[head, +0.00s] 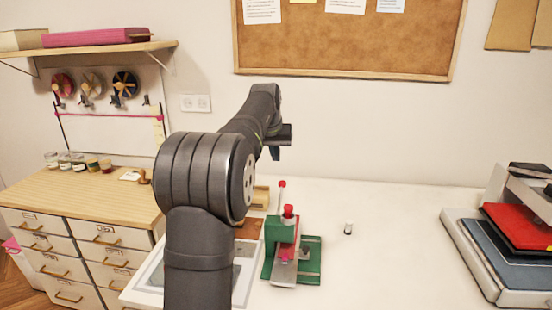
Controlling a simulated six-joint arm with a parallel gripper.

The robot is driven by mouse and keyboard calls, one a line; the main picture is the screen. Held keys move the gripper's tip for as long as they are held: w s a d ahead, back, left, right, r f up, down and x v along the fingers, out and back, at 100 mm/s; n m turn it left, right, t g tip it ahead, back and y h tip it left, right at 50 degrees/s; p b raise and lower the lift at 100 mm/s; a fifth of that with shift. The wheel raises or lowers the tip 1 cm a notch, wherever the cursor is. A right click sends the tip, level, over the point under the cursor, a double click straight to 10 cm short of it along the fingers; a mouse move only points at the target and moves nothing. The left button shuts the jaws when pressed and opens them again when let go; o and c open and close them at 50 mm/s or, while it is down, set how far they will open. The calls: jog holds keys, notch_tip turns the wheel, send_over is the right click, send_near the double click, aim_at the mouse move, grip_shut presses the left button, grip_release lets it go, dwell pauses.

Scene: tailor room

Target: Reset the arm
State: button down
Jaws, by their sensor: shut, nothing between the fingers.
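My arm rises from the lower left of the head view and reaches forward over the white table (390,210). My gripper (275,153) is at the far end of the arm, above the table's back left part. It is shut and holds nothing, and it hangs in the air clear of the things below. Most of the gripper is small in the picture and partly hidden by my own arm.
A green press with a red knob (272,235) stands on the table below my gripper. A small dark-and-white piece (348,229) lies to its right. A heat press with a red plate (518,226) stands at the right edge. The table between is clear.

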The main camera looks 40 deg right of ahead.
jog(key=shift+f, duration=0.1)
dwell(0.7)
jog(key=shift+s+f+t+h, duration=0.9)
jog(key=shift+f, duration=2.55)
jog(key=v, duration=0.8)
jog(key=shift+a+f, duration=0.15)
jog(key=shift+a, duration=0.25)
